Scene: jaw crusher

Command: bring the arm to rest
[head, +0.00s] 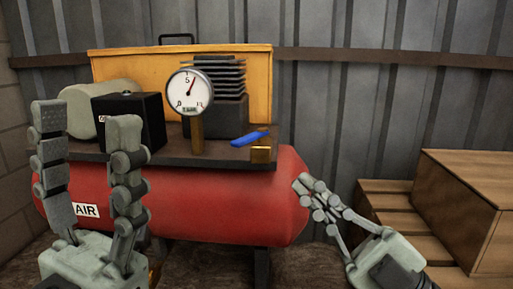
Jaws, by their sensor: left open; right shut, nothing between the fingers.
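My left gripper (88,130) stands upright at the lower left, its two fingers wide apart and empty. It is in front of the left end of the red air tank (220,205) and hides part of it. My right gripper (303,184) is at the right end of the tank, pointing up and to the left. Its fingers are together with nothing between them. Whether its tips touch the tank I cannot tell. A round pressure gauge (190,91) with a red needle stands on a brass stem above the tank. A blue lever (248,138) sits over a brass fitting (261,155).
A black box (128,120), a pale cylinder (78,108) and a finned block (219,110) sit on top of the tank. A yellow panel (262,70) stands behind them. A wooden crate (458,205) is on slatted wood at the right. Corrugated metal wall closes the back.

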